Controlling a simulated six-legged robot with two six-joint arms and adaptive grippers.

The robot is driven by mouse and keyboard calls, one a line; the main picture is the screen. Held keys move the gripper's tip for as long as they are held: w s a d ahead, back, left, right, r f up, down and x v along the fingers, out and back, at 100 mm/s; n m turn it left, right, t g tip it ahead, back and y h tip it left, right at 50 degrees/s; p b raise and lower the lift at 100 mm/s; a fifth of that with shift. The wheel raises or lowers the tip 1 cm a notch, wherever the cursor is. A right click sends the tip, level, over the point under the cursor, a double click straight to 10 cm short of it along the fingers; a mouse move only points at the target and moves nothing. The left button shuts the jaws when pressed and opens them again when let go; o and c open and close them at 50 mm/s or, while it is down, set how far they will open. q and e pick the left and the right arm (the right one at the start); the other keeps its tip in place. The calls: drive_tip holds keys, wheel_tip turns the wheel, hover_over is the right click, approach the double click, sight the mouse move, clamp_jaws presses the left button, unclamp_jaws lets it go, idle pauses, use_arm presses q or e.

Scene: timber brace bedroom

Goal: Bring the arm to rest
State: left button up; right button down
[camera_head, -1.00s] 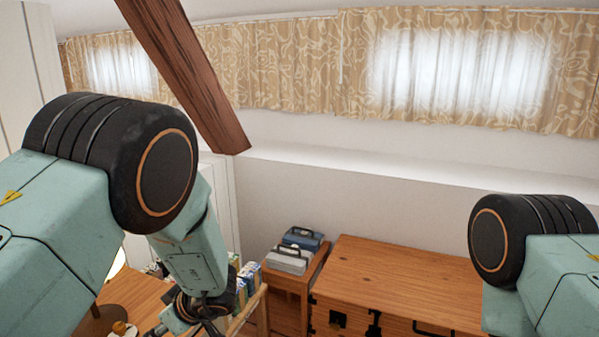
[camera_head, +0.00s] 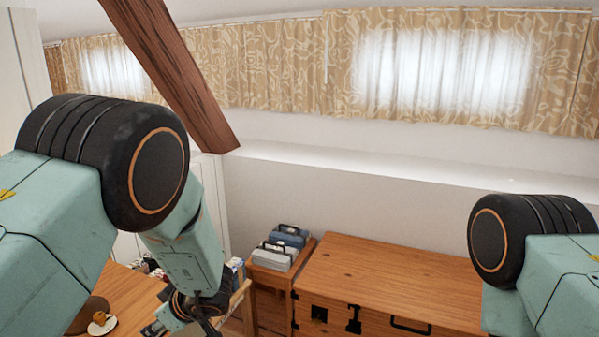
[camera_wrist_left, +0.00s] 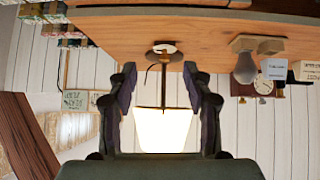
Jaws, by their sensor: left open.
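My left arm comes in from the left in the head view, bent down at its thick black joint. My left gripper (camera_head: 178,322) is low in that view, partly cut off by the bottom edge, beside the wooden table. In the left wrist view its two dark fingers (camera_wrist_left: 160,75) are apart with nothing clasped between them. A lit lamp (camera_wrist_left: 165,128) appears upside down behind the fingers; its distance from them is unclear. My right arm shows only its upper part at the right edge of the head view, and its gripper is out of the picture.
A wooden chest (camera_head: 400,275) stands right of a small cabinet (camera_head: 270,298) with blue and grey cases. A slanted timber brace (camera_head: 175,75) hangs above. A clock (camera_wrist_left: 264,87) shows in the wrist view.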

use_arm(q)
drive_tip(key=s+f+m+t+h+b, duration=0.1)
drive_tip(key=s+f+m+h+b, duration=0.25)
drive_tip(key=s+f+m, duration=0.85)
drive_tip(key=s+d+f+g+h+b, duration=0.1)
drive_tip(key=s+f, duration=0.3)
drive_tip(key=s, duration=0.4)
drive_tip(key=s+d+f+g+h+b, duration=0.2)
drive_tip(key=s+f, duration=0.2)
drive_tip(key=s, duration=0.4)
drive_tip(key=s+d+f+m+g+h+b, duration=0.1)
drive_tip(key=s+d+f+g+h+b, duration=0.1)
drive_tip(key=s, duration=0.7)
drive_tip(key=shift+d+f, duration=0.2)
drive_tip(key=shift+f, duration=0.7)
drive_tip(key=shift+s, duration=0.1)
